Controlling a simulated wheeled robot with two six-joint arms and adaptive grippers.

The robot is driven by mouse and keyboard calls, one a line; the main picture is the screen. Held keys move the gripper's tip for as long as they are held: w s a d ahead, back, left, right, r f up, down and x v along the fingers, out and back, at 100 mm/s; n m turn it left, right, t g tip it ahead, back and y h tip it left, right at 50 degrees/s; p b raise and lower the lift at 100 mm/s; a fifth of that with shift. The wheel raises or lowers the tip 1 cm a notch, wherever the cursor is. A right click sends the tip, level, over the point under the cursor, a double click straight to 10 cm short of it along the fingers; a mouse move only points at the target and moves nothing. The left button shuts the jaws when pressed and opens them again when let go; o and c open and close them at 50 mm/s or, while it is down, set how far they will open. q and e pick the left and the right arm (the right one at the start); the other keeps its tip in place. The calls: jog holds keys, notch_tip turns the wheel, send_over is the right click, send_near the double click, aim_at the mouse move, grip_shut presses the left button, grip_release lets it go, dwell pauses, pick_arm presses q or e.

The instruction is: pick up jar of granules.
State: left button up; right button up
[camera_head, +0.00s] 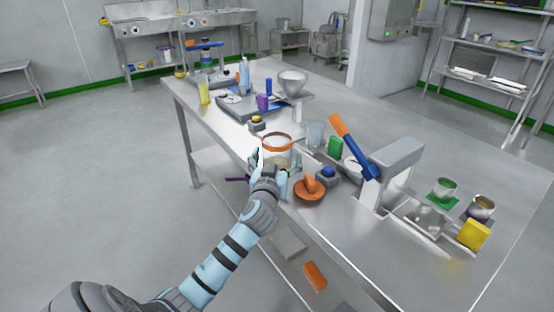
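A clear jar with an orange rim (277,143) and pale beige contents, seemingly the jar of granules, is at the near left edge of the steel table. My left gripper (275,163) is right at the jar, with a finger on either side of its lower part. I cannot tell whether the fingers press on the jar or stand a little apart from it. The gripper hides the jar's base, so whether it rests on the table is unclear. My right gripper is not in view.
Right of the jar are an orange mortar (309,190), a blue-topped block (327,175), a green box (336,146) and a grey machine (396,160) with a blue-and-orange handle. A scale-like tray (240,108) stands behind. The steel table (330,225) is bare in front of the machine.

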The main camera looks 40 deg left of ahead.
pick_arm(q)
jog(key=c, duration=1.9)
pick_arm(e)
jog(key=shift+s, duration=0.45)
pick_arm(q)
notch_tip(320, 180, up, 20)
jog(key=p, duration=0.8)
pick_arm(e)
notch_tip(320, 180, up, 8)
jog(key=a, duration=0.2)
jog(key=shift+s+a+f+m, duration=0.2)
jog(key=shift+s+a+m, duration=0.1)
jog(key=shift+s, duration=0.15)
